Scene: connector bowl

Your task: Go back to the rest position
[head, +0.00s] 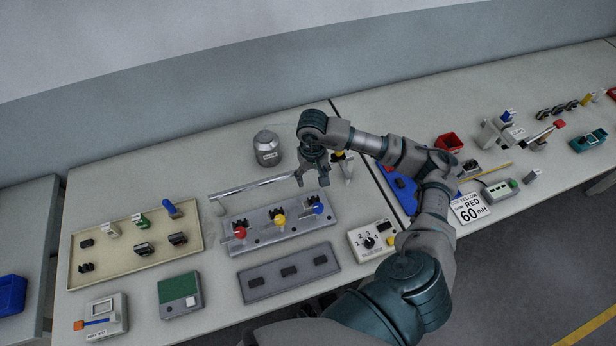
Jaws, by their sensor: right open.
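My right gripper (312,180) is open, its fingers pointing down. It hangs above the back part of the grey panel with red, yellow and blue knobs (279,226), and nothing shows between its fingers. My right arm reaches in from the bottom right and bends over the table. My left gripper is not in view.
A grey metal jar (267,149) stands behind the panel, near a metal rail (252,187). A beige tray (84,242) with connectors lies at left. A dial box (373,241), a blue tray (396,186) and a red bin (449,142) sit around my arm.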

